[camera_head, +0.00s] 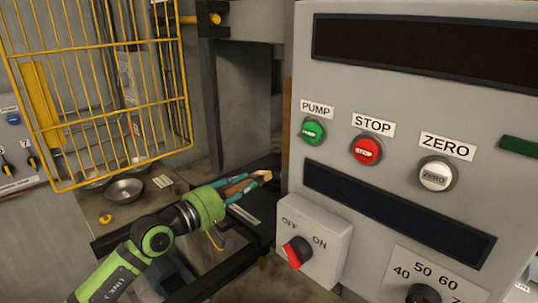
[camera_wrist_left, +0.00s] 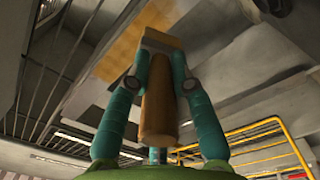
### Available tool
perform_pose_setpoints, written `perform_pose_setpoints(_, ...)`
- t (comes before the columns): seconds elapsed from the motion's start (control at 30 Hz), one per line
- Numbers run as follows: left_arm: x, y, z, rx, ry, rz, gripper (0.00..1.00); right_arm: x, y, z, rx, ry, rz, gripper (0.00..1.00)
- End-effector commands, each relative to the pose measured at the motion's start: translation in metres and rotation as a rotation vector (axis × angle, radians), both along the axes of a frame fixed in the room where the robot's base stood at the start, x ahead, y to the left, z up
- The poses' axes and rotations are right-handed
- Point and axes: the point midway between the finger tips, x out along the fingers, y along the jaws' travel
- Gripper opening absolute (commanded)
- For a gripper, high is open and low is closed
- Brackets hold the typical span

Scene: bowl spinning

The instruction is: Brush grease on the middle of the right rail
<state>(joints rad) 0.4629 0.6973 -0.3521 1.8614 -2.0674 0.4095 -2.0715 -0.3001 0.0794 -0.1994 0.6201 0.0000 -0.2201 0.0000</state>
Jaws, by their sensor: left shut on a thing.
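My left gripper (camera_head: 247,187) reaches in from the lower left, in front of the machine's opening. It is shut on a brush (camera_head: 237,187) with a wooden handle, and the pale tip points right toward the panel. In the left wrist view, the two teal fingers (camera_wrist_left: 161,82) clamp the brush (camera_wrist_left: 158,112) between them. Dark bars, seemingly rails (camera_head: 258,222), lie beneath and beside the gripper. I cannot tell which is the right rail, nor whether the brush touches one; the panel and arm hide part of them. My right gripper is not in view.
A large grey control panel (camera_head: 420,120) with buttons stands close on the right, and a switch box (camera_head: 313,240) juts out low. A yellow cage door (camera_head: 100,90) stands open at left. Metal bowls (camera_head: 124,190) sit on the surface below it.

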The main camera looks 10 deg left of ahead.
Motion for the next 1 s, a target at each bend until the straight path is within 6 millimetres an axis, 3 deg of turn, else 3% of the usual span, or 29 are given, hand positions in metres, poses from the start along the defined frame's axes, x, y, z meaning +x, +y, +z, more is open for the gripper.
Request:
perform_pose_setpoints(0.33,0.006,-0.004,0.000,-0.003,-0.003,-0.001,0.00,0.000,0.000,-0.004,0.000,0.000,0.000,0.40)
perform_pose_setpoints(0.8,0.047,-0.031,-0.001,-0.002,-0.001,-0.004,0.00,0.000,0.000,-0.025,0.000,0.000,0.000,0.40)
perform_pose_setpoints(1.0,0.056,-0.037,0.001,0.000,-0.001,-0.003,0.00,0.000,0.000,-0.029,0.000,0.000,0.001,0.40)
